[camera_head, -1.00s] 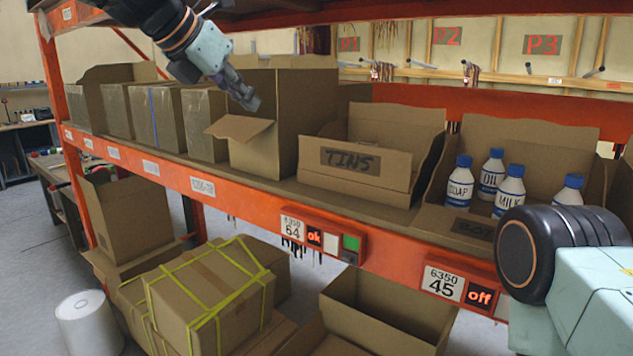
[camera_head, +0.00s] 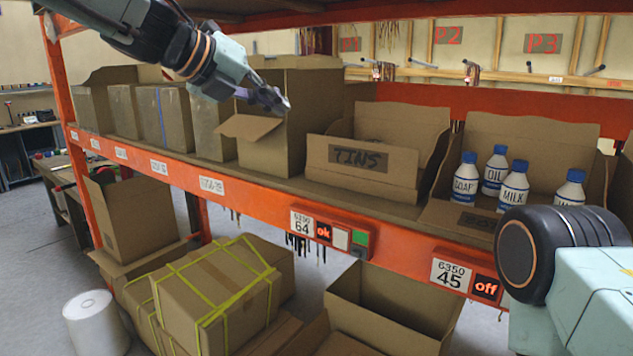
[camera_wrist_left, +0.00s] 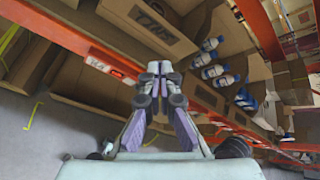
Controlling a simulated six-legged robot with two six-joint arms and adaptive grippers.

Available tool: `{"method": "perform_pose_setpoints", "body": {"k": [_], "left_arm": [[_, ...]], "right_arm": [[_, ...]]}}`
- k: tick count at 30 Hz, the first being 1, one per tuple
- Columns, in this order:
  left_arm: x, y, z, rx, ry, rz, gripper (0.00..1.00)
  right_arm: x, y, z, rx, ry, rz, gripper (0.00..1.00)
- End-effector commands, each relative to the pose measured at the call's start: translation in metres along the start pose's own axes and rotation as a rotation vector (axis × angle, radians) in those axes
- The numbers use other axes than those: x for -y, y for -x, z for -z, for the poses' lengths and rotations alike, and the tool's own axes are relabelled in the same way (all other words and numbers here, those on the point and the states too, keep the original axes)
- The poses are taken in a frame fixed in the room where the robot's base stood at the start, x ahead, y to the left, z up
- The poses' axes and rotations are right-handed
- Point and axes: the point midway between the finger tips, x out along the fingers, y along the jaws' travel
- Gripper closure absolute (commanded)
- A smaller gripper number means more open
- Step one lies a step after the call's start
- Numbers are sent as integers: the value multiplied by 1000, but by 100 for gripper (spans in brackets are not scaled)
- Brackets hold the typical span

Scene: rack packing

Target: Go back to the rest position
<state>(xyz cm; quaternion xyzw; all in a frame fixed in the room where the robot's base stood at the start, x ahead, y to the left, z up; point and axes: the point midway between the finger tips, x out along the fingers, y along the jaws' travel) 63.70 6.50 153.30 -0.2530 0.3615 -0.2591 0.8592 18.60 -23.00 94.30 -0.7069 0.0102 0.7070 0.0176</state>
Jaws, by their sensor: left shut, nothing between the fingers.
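My left gripper (camera_head: 280,101) is in front of the upper part of a tall open carton on the rack's upper shelf, up and left of the TINS box (camera_head: 360,158). Its fingers are shut with nothing between them. In the left wrist view the closed fingertips (camera_wrist_left: 160,68) point toward the shelf, and the TINS box (camera_wrist_left: 150,18) shows beyond them. My right gripper is out of view; only a dark joint and pale link of my right arm show at the lower right.
The orange shelf beam (camera_head: 265,208) runs across the rack. White bottles with blue caps (camera_head: 513,187) stand in a box at the right. Below are a strapped carton (camera_head: 215,290) and an open box (camera_head: 390,310). A white roll (camera_head: 95,322) stands on the floor.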

Motion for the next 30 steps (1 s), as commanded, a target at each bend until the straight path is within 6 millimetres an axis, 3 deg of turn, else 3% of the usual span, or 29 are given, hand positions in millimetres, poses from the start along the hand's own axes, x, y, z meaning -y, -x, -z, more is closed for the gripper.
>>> {"method": "perform_pose_setpoints", "body": {"k": [5,8,14,21,26,30], "left_arm": [[-33,-34,39,11,459,99,100],[-64,-56,66,22,748,135,100],[-151,-100,140,77,1332,138,100],[-261,-132,246,219,1910,49,100],[-328,-139,326,356,2212,-52,100],[-380,-136,401,501,2426,-163,100]], "right_arm": [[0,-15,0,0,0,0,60],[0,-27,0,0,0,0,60],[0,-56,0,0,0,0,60],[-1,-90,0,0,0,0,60],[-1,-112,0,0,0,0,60],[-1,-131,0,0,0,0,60]]}}
